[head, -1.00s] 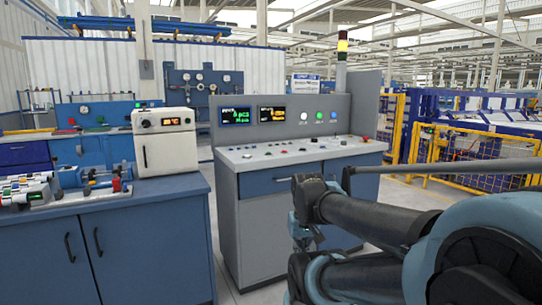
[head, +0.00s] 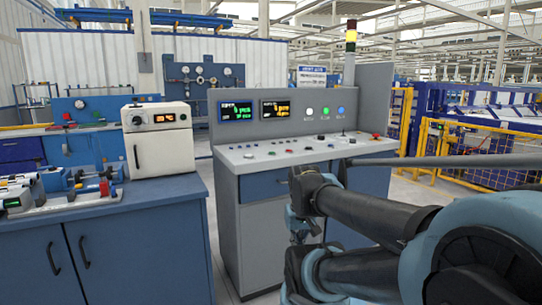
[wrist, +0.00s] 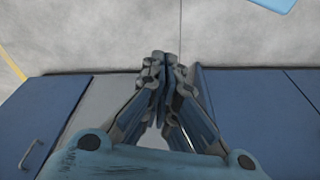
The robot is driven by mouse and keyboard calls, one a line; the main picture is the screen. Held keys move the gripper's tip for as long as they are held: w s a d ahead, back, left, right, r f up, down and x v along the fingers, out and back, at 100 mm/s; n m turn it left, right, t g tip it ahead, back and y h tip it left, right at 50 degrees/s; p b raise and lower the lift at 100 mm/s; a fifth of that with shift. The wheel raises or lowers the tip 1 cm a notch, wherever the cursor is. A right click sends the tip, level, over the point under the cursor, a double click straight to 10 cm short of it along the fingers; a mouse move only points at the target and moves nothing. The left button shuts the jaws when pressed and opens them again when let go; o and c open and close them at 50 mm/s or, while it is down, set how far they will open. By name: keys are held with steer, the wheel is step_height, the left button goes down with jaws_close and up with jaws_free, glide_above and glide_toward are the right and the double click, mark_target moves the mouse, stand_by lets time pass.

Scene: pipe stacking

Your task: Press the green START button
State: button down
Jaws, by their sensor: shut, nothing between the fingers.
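A grey control console (head: 225,147) stands in the middle of the head view. A round green light or button (head: 325,111) is on its upright panel, between a white one (head: 310,111) and a blue one (head: 341,111). The labels are too small to read, so I cannot tell which control is START. My gripper (head: 302,232) hangs low in front of the console's cabinet front, below the sloping desk and apart from the green button. In the wrist view my gripper (wrist: 166,58) is shut and empty, above floor and blue cabinet parts.
The console desk carries several small buttons and a red mushroom button (head: 375,135) at its right end. A blue workbench (head: 130,240) with a white oven-like box (head: 160,150) stands left. Yellow fencing (head: 455,150) is at right. Floor shows between console and fence.

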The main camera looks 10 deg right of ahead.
steer(key=w+r+n+t, duration=0.1)
steer(key=w+r+n, duration=0.1)
steer(key=w+r, duration=0.75)
step_height(320, 180, up, 19)
steer(key=n+t, duration=0.6)
steer(key=n, duration=0.1)
glide_above(272, 153)
steer(key=w, duration=0.1)
steer(key=shift+w+a, duration=0.15)
steer(key=shift+a, duration=0.2)
steer(key=shift+f, duration=0.15)
steer(key=shift+f, duration=4.25)
steer(key=shift+f, duration=0.2)
steer(key=shift+f, duration=0.2)
